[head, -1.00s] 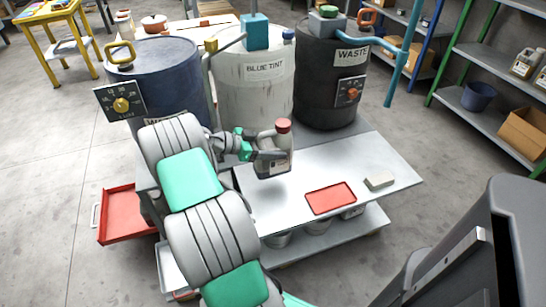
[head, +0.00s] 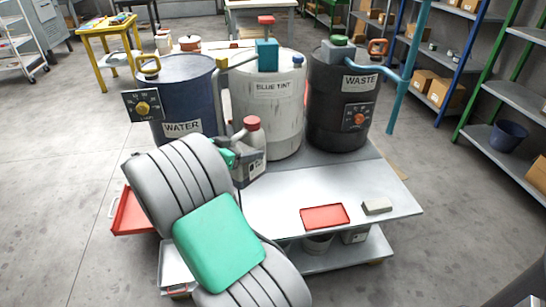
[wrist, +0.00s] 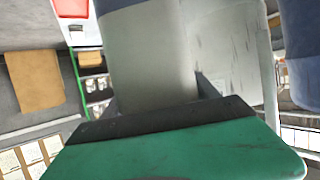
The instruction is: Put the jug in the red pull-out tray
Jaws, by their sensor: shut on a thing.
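The jug (head: 251,160) is a grey-white container with a red cap, in front of the white drum in the head view. My gripper (head: 228,158) is at its left side, mostly hidden behind my arm. In the wrist view the pale jug body (wrist: 150,65) fills the middle, between the dark fingers of my gripper (wrist: 155,108), which is shut on it. I cannot tell whether the jug touches the table below. The red pull-out tray (head: 133,214) sticks out at the table's left side, partly covered by my arm.
Drums marked WATER (head: 178,95), BLUE TINT (head: 268,105) and WASTE (head: 345,110) stand along the back of the metal table (head: 285,205). Shelves stand at the right.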

